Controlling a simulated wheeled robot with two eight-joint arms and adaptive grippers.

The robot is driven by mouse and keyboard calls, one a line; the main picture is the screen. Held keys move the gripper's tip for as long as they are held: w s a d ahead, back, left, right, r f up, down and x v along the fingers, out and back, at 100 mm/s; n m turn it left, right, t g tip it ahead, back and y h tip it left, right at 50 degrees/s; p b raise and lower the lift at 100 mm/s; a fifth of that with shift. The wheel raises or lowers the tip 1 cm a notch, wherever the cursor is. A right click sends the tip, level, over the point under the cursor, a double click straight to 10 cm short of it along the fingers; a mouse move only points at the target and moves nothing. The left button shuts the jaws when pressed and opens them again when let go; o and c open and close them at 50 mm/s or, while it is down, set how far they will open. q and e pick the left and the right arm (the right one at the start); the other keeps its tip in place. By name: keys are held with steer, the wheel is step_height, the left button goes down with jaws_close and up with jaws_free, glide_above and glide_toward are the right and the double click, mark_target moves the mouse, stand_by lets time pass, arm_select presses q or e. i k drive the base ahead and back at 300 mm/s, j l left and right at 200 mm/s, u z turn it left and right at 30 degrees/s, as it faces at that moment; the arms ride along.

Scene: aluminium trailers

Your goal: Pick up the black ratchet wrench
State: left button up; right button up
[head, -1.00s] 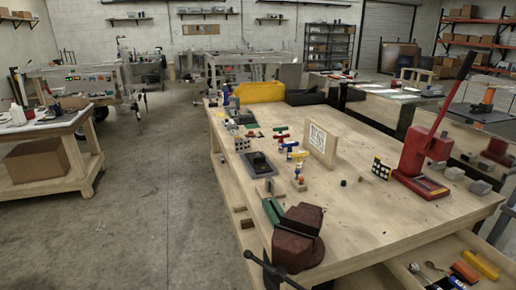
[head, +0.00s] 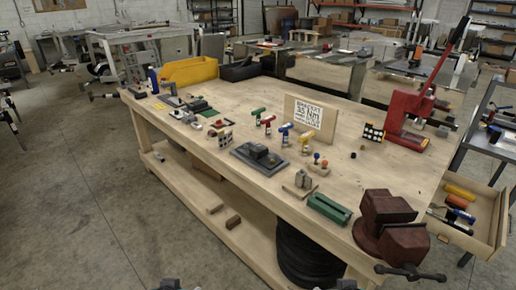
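I cannot pick out the black ratchet wrench for certain. An open wooden drawer (head: 468,242) at the right holds several hand tools, among them a dark, slim tool (head: 449,217) too small to identify. Small grey parts at the bottom edge seem to be the tops of my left gripper (head: 168,285) and my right gripper (head: 345,285). Their fingers are cut off, so their opening is hidden. Both are low in front of the workbench (head: 215,98), apart from the tools.
A dark red vise (head: 388,222) sits at the near right corner, its handle sticking out. A red press (head: 412,115) stands behind it. A sign board (head: 311,117), coloured T-handled tools and a grey plate (head: 259,158) occupy the bench.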

mark_target(460, 227)
steer(key=z, duration=2.3)
steer(key=i+l+z, duration=0.1)
steer(key=i+z, duration=0.35)
steer(key=i, duration=1.2)
steer(key=i+u, duration=0.25)
steer(key=u, duration=0.15)
steer(key=i+l+u, duration=0.15)
steer(key=i+u, duration=0.25)
steer(key=i+l+u, duration=0.1)
steer(key=u, duration=0.3)
steer(key=i+l+u, duration=0.2)
steer(key=l+u, duration=0.2)
steer(key=j+u, duration=0.1)
steer(key=u, duration=1.3)
